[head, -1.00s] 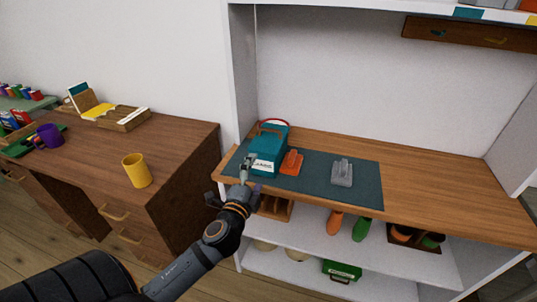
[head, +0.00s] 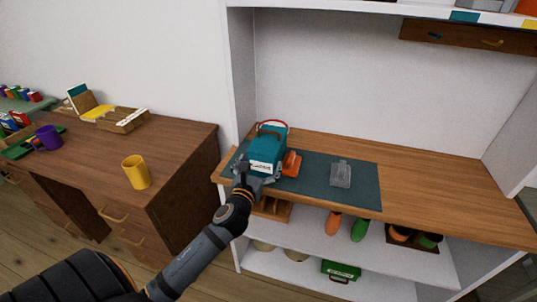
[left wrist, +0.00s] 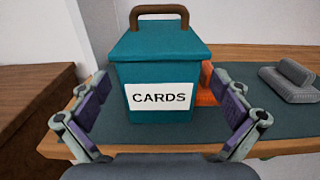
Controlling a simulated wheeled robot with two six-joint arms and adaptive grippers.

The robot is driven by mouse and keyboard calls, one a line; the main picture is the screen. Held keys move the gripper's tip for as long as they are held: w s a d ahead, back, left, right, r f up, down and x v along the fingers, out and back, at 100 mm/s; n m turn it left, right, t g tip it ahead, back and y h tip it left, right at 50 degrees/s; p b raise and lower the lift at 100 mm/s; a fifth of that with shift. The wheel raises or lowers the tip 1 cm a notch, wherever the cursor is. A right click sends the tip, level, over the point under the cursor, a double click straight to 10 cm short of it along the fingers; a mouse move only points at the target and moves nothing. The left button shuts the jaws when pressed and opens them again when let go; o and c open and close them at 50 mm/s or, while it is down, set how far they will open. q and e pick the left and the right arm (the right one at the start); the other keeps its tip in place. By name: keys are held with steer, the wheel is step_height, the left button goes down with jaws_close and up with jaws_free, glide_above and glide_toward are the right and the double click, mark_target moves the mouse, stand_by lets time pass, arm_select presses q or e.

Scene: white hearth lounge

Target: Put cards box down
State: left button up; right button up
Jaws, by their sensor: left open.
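The teal cards box (head: 267,146) stands upright at the left end of the dark mat (head: 310,183) on the wooden shelf top. In the left wrist view the cards box (left wrist: 160,62) shows its white CARDS label and brown handle. My left gripper (head: 256,173) is at the front of the box. In the left wrist view my left gripper (left wrist: 163,100) is open, with one finger on each side of the box's lower front and gaps to the box. My right gripper is not in view.
An orange object (head: 292,163) stands close to the box's right side, and a grey one (head: 341,173) is farther right on the mat. The wooden top (head: 430,195) is clear at right. A yellow mug (head: 136,171) stands on the desk at left.

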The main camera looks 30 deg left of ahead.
arm_select(q)
steer(key=x, duration=0.6)
steer(key=shift+w+a+f, duration=0.15)
steer(key=shift+w+f, duration=0.05)
steer(key=shift+w, duration=0.2)
steer(key=shift+s, duration=0.1)
steer(key=c, duration=1.2)
steer(key=shift+r, duration=0.1)
steer(key=shift+r, duration=0.1)
